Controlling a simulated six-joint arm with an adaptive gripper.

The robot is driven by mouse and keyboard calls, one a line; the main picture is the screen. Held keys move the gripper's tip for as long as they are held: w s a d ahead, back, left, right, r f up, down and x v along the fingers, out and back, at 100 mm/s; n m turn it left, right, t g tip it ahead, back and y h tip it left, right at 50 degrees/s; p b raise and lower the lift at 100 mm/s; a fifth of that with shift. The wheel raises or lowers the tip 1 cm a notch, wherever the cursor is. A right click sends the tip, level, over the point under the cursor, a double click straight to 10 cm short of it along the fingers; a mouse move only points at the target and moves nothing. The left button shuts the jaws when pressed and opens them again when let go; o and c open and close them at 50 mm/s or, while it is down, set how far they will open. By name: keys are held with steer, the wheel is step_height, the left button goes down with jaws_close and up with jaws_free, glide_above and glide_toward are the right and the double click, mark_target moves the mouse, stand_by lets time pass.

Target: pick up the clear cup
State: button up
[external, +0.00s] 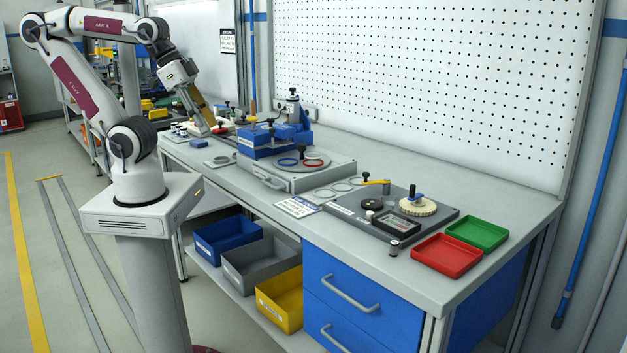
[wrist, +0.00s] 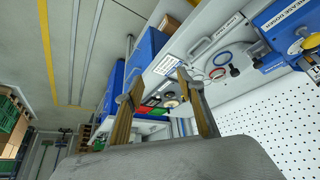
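I cannot make out a clear cup in either view. My gripper (external: 209,125) is over the far left end of the workbench in the external view, angled downward. In the wrist view its two brown fingers stand apart, and my gripper (wrist: 160,77) is open with nothing held between them. The small parts near the fingertips in the external view are too small to identify.
The workbench (external: 350,250) carries a blue fixture (external: 262,140) on a grey base, a dark plate (external: 365,228) with a cream gear (external: 417,206), a red tray (external: 445,256) and a green tray (external: 477,233). A pegboard (external: 430,80) rises behind. Bins sit below.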

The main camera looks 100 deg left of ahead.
steer(key=w+d+f+n+t, duration=0.1)
steer(key=w+d+n+t, duration=0.2)
steer(key=w, duration=1)
steer(key=w+d+f+n+t, duration=0.1)
steer(key=w+d+n+t, duration=0.15)
steer(key=w, duration=1.05)
steer(key=w+a+f+n+y, duration=0.2)
steer(key=w+a+f+n, duration=0.1)
steer(key=w+a, duration=0.1)
steer(key=n+g+y, duration=0.5)
steer(key=y, duration=0.7)
glide_toward(313, 159)
steer(key=x, duration=0.2)
steer(key=shift+w+a, duration=0.1)
steer(key=shift+a, duration=0.25)
steer(key=shift+s+a+y, duration=0.25)
steer(key=shift+s+y, duration=0.05)
steer(key=shift+s, duration=0.2)
